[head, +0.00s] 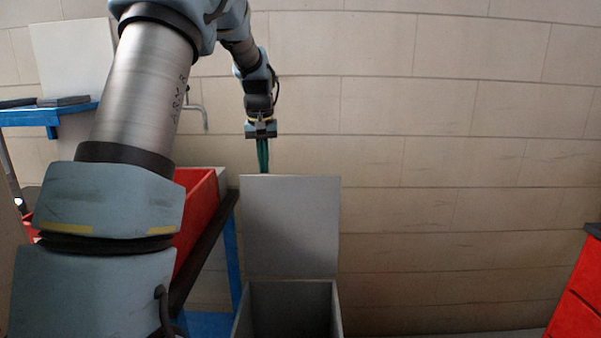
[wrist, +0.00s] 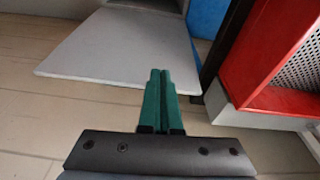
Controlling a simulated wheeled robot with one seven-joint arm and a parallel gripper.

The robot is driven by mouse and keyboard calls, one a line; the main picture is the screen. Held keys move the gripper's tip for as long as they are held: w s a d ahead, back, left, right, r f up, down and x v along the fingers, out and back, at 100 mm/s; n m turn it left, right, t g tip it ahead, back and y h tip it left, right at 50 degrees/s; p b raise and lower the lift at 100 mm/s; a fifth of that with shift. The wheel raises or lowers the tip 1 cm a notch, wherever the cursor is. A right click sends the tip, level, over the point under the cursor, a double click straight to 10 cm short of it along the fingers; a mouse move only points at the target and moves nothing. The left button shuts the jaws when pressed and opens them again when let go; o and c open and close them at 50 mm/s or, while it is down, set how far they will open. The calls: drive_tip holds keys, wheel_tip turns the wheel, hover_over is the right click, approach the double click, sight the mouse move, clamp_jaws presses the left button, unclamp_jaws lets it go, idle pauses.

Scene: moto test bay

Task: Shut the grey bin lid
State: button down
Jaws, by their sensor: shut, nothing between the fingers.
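The grey bin (head: 338,310) stands at the bottom middle of the head view, its dark inside showing. Its grey lid (head: 290,225) stands up from the bin's back edge, open and near upright. My gripper (head: 263,172) points down just behind the lid's top left corner, its green fingers together and empty. In the wrist view the gripper (wrist: 160,75) shows shut, with its fingertips over the edge region of the lid (wrist: 120,50). I cannot tell whether the fingers touch the lid.
A red tray (head: 195,215) on a blue-framed stand is left of the bin; its red side also shows in the wrist view (wrist: 262,50). A block wall (head: 450,150) is behind. A red cabinet (head: 578,300) stands far right. Room right of the bin is clear.

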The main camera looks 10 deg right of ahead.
drive_tip(key=w+d+r, duration=0.4)
drive_tip(key=w+d, duration=0.3)
drive_tip(key=d, duration=0.5)
wheel_tip(320, 180, down, 9)
drive_tip(key=s+p, duration=0.2)
drive_tip(key=p, duration=0.1)
drive_tip(key=shift+a+m, duration=0.3)
drive_tip(key=shift+s+f+t, duration=0.1)
drive_tip(key=shift+s+t, duration=0.05)
drive_tip(key=shift+t, duration=0.15)
